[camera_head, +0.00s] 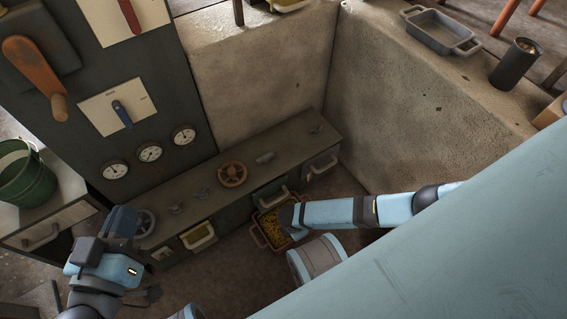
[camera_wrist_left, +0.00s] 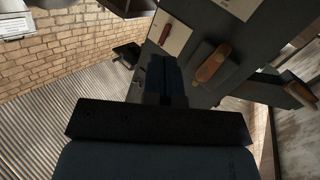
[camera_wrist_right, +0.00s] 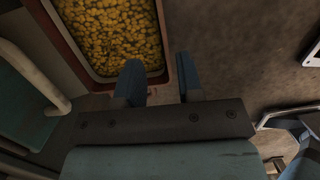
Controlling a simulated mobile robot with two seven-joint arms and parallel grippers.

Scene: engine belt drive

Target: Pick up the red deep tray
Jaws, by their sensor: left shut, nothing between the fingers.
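The red deep tray (camera_head: 256,235) stands low on the floor in front of the dark bench and is full of small yellow pieces. My right arm partly covers it in the head view. In the right wrist view the tray's reddish rim (camera_wrist_right: 164,22) runs towards my right gripper (camera_wrist_right: 160,82). That gripper is open, one finger over the tray's inside and the other beyond its right wall. Whether either finger touches is unclear. My left gripper (camera_head: 122,222) is shut and empty, far to the left of the tray, near the bench's left end. It also shows in the left wrist view (camera_wrist_left: 166,72).
The dark bench (camera_head: 205,193) with a valve wheel (camera_head: 232,174) and pulled-out drawers (camera_head: 198,237) stands behind the tray. A grey handled tray (camera_head: 440,35) and a dark cup (camera_head: 515,65) stand on the concrete ledge. A green bucket (camera_head: 22,172) stands at the left.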

